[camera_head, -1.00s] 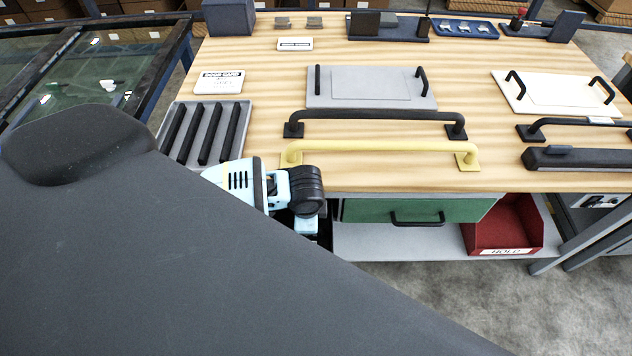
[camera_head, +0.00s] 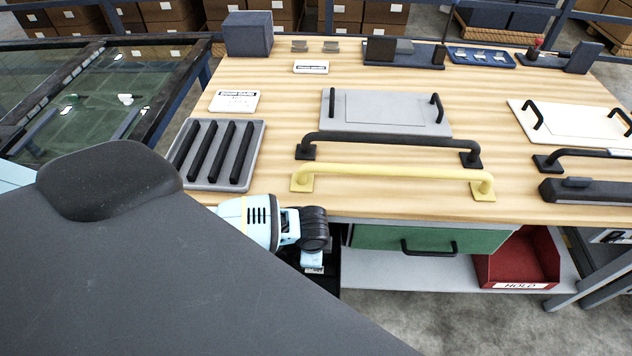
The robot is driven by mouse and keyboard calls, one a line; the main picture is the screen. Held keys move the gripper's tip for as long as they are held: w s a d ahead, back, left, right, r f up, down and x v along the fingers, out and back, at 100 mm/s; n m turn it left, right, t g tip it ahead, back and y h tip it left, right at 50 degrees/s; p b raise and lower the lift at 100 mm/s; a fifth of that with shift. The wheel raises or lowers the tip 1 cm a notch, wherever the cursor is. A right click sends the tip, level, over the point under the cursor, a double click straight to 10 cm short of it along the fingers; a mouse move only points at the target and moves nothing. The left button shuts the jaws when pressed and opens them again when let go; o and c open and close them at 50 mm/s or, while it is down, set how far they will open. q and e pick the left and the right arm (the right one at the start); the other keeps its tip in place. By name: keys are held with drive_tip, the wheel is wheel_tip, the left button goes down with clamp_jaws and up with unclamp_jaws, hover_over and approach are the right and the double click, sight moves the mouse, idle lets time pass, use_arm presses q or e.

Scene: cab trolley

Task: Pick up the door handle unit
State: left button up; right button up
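Several handle-like pieces lie on the wooden bench; I cannot tell for certain which is the door handle unit. A long black bar handle (camera_head: 390,142) with two square feet lies behind a similar yellow bar handle (camera_head: 390,172). At the right edge are another black bar handle (camera_head: 575,154), cut off by the frame, and a long dark unit (camera_head: 590,192) with a small grey piece on top. A light-blue and black arm part of mine shows just off the bench's front edge. No gripper fingers show, and nothing visible is held.
A grey tray (camera_head: 256,150) of black bars is at the bench's left. Grey (camera_head: 385,108) and white (camera_head: 570,118) plates with handles lie behind. Below are a green drawer (camera_head: 380,238) and a red HOLD bin (camera_head: 516,262). A glass-topped frame (camera_head: 85,85) stands left.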

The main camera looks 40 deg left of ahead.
use_arm(q)
drive_tip(key=shift+w+f, duration=0.1)
drive_tip(key=shift+f, duration=0.05)
drive_tip(key=shift+c, duration=0.9)
clamp_jaws()
use_arm(e)
drive_tip(key=shift+w+r, duration=0.15)
drive_tip(key=shift+w, duration=0.05)
